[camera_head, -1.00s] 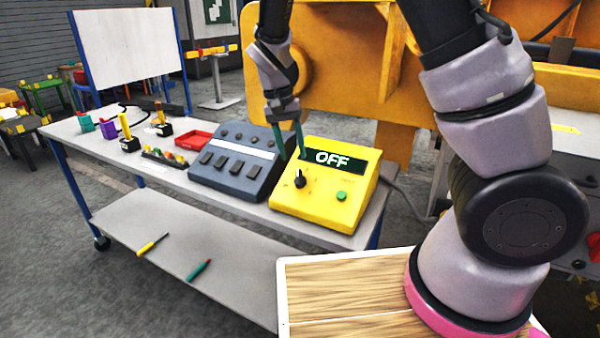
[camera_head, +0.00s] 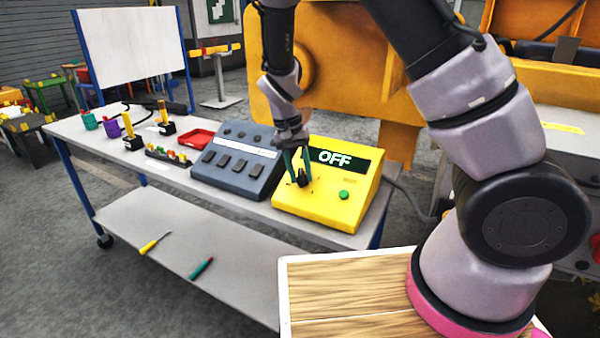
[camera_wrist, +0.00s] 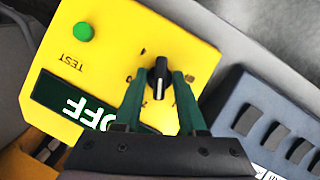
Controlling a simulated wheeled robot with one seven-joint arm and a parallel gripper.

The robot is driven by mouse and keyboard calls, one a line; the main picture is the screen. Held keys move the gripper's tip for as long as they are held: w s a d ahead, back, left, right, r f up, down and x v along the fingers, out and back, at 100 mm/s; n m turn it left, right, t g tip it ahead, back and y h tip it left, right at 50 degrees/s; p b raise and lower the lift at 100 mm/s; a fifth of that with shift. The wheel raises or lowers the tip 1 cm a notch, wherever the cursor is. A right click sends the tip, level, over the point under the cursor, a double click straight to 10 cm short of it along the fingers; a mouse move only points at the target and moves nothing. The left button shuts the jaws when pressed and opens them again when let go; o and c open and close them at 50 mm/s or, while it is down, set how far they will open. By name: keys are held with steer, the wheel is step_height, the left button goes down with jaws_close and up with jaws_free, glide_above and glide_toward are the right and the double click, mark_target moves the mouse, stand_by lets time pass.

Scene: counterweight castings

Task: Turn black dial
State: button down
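The yellow control box (camera_head: 325,205) stands on the table, its display reading OFF. Its black dial (camera_head: 302,180) is partly covered by my gripper (camera_head: 299,174) in the head view. In the wrist view the dial (camera_wrist: 160,80) shows clearly, with a white pointer line on it. My gripper's (camera_wrist: 159,74) two green fingers reach down on either side of the dial. A narrow gap seems to show between the dial and each finger, so the gripper is open around it.
A green TEST button (camera_head: 344,195) sits on the same box. A dark grey switch panel (camera_head: 235,160) stands close at its left. A red tray (camera_head: 197,138) and small coloured parts lie further left. A yellow machine frame (camera_head: 350,80) rises behind the table.

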mark_target(300, 175)
steer(key=m+y, duration=0.1)
steer(key=m, duration=0.1)
steer(key=shift+d+m, duration=0.15)
steer(key=shift+m, duration=0.15)
steer(key=shift+m+t+y, duration=0.4)
steer(key=shift+m+y, duration=0.2)
steer(key=shift+m, duration=0.3)
steer(key=c, duration=0.8)
jaws_free()
steer(key=shift+c, duration=0.2)
step_height(300, 175, up, 11)
steer(key=shift+s, duration=0.2)
